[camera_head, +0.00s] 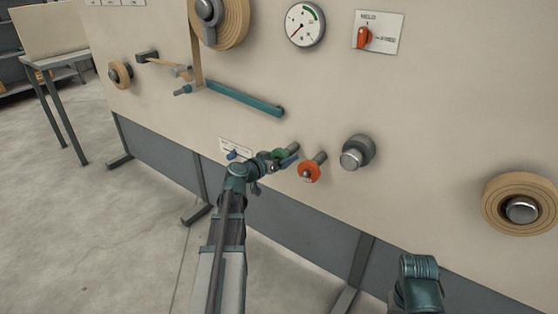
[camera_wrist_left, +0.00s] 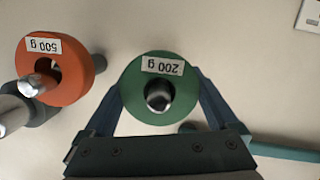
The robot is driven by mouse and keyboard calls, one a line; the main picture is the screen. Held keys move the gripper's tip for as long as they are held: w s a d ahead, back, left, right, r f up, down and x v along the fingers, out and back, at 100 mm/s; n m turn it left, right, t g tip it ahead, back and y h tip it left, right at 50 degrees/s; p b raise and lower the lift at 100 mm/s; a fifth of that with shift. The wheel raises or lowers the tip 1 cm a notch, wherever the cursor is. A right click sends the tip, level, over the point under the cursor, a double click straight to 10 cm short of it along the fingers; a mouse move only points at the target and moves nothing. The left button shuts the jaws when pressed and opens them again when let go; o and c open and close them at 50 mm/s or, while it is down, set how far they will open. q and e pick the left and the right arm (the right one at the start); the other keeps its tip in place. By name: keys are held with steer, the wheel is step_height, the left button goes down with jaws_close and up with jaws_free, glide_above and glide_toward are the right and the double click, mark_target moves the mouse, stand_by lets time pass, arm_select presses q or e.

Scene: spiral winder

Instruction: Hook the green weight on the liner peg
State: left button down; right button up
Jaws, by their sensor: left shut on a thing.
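The green weight (camera_head: 281,154) is a ring marked 200 g, and it also shows in the left wrist view (camera_wrist_left: 138,84). My left gripper (camera_head: 280,160) is shut on it, with a finger on each side of the ring in the wrist view (camera_wrist_left: 160,98). A metal peg end (camera_wrist_left: 159,96) shows within the ring's hole, so the ring appears to be around a peg (camera_head: 293,148). How deep it sits is not clear. No peg in view is readably marked as the liner peg. Of my right arm, only a dark rounded part shows at the lower right, without fingers.
An orange 500 g weight (camera_head: 309,172) hangs on a peg close to the green one. A grey knob (camera_head: 357,152) stands right of it. A teal bar (camera_head: 240,98) is above left. A roll (camera_head: 520,205) sits far right. Open floor lies at left.

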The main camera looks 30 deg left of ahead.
arm_select(q)
steer(key=shift+w+f, duration=0.2)
jaws_free()
steer(key=p+v, duration=0.2)
steer(key=v, duration=1.1)
steer(key=shift+s+p, duration=0.35)
steer(key=shift+s, duration=0.05)
steer(key=shift+d+r, duration=0.1)
steer(key=shift+d, duration=0.05)
